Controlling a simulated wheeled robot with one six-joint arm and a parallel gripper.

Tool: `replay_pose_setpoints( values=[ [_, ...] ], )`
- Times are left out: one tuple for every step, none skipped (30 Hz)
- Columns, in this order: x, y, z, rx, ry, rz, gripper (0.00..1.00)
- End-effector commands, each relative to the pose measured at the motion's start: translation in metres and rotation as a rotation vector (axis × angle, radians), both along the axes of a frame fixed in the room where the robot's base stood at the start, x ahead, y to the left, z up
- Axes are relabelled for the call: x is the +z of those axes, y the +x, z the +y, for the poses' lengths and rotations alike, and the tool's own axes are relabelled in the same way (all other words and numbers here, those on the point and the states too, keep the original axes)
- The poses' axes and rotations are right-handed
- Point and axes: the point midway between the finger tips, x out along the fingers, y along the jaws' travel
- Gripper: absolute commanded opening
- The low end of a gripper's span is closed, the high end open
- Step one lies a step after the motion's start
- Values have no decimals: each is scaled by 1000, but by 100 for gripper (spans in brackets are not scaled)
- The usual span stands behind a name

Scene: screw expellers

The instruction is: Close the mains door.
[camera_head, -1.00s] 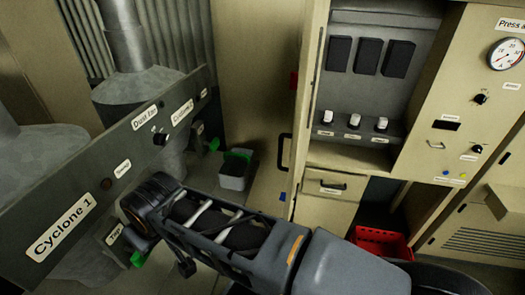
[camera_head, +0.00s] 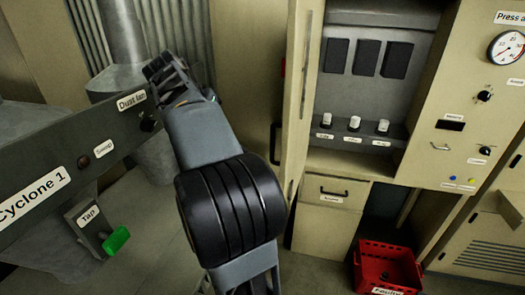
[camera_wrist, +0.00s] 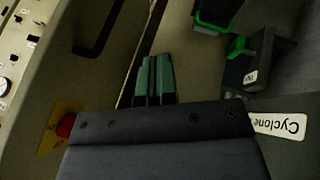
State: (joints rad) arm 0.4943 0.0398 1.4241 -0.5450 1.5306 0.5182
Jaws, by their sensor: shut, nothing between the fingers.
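The mains door (camera_head: 298,110) stands open at the left side of the mains cabinet, seen nearly edge-on in the head view. Its black handle (camera_head: 275,143) is on the outer face. In the wrist view the door (camera_wrist: 125,45) shows as a cream panel at left, with the handle (camera_wrist: 97,30) and a red button (camera_wrist: 66,125) on yellow. My gripper (camera_wrist: 153,62) is shut and empty, its green fingers to the right of the door face in that view. I cannot tell whether they touch it.
The open cabinet (camera_head: 365,90) holds three black blocks and three white knobs. A drawer (camera_head: 333,191) is below it, and a red crate (camera_head: 387,268) is on the floor. The Cyclone 1 panel (camera_head: 60,180) with a green tap handle (camera_head: 116,240) borders my arm at left.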

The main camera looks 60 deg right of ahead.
Motion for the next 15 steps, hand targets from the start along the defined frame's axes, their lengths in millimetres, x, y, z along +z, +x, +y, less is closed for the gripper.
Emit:
replay_pose_setpoints(
  values=[
    [-5, -2, -17, -67, -19, 10, 0],
    [-5, -3, -24, -100, -29, 13, 0],
    [-4, -5, -32, -140, -42, 18, 0],
    [-3, -7, -37, -164, -49, 21, 0],
    [-3, -8, -41, -184, -56, 23, 0],
    [-3, -10, -46, -208, -63, 26, 0],
    [-4, -11, -49, -220, -68, 27, 0],
    [-5, -12, -52, -230, -70, 28, 0],
    [-7, -14, -55, -239, -73, 30, 0],
    [-9, -15, -58, -243, -74, 31, 0],
    [-12, -17, -60, -246, -75, 32, 0],
    [-17, -19, -63, -247, -75, 31, 0],
    [-20, -20, -66, -246, -75, 32, 0],
    [-24, -21, -68, -246, -75, 32, 0],
    [-30, -24, -73, -246, -74, 32, 0]
  ],
)
